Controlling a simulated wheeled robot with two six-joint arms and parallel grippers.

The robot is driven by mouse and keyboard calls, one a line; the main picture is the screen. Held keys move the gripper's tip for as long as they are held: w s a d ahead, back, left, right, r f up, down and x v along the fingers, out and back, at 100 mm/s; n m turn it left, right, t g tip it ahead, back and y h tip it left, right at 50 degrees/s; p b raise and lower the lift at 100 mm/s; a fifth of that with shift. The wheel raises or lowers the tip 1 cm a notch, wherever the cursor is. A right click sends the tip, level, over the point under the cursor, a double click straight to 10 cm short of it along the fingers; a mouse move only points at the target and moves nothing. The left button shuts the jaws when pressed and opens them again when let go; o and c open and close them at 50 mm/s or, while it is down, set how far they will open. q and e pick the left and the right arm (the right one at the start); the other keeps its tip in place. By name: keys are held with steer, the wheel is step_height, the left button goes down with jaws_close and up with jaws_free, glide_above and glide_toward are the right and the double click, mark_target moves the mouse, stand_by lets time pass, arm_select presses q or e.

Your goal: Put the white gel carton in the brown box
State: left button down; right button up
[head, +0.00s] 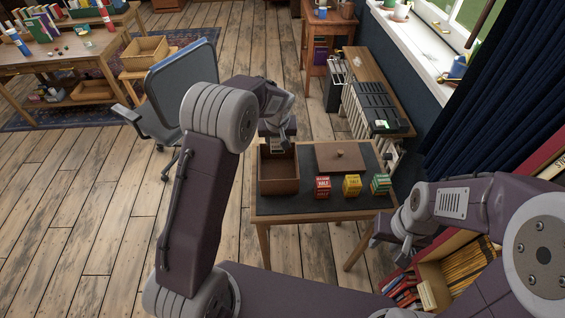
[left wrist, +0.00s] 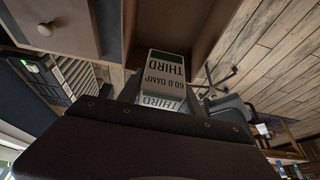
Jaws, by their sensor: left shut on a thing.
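My left gripper (head: 277,137) is shut on a whitish carton, seen in the left wrist view (left wrist: 165,72) with a dark green band and the words "THIRD" and "60.0 DAMP". I cannot read "gel" on it. The gripper holds it over the back part of the open brown box (head: 279,187), whose wall also shows in the left wrist view (left wrist: 208,22). In the head view the gripper hides most of the carton. My right gripper (head: 403,254) hangs low at the right, beside the table; its fingers are too unclear to judge.
A brown lid (head: 327,163) with a round knob lies right of the box. Red (head: 323,187), yellow (head: 352,185) and green (head: 381,183) cartons stand along the front of the dark tabletop (head: 300,208). A blue chair (head: 182,85) stands behind left; a bookcase (head: 460,262) is at right.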

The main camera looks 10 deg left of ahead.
mark_target(278, 161)
arm_select(q)
steer(key=shift+w+f, duration=0.15)
steer(key=shift+w, duration=0.4)
steer(key=shift+f, duration=0.15)
steer(key=f, duration=0.1)
steer(key=s+f, duration=0.1)
steer(key=f, duration=0.1)
steer(key=shift+s+b, duration=0.1)
steer(key=shift+b, duration=0.25)
steer(key=shift+s+x, duration=0.25)
steer(key=shift+x, duration=1)
steer(key=shift+w+d+f, duration=0.15)
steer(key=shift+f, duration=0.1)
steer(key=f, duration=0.3)
steer(key=shift+s+b, duration=0.25)
steer(key=shift+b, duration=0.15)
steer(key=shift+f, duration=0.25)
steer(key=shift+w, duration=0.2)
arm_select(e)
steer(key=shift+w+f, duration=0.25)
steer(key=shift+f, duration=0.5)
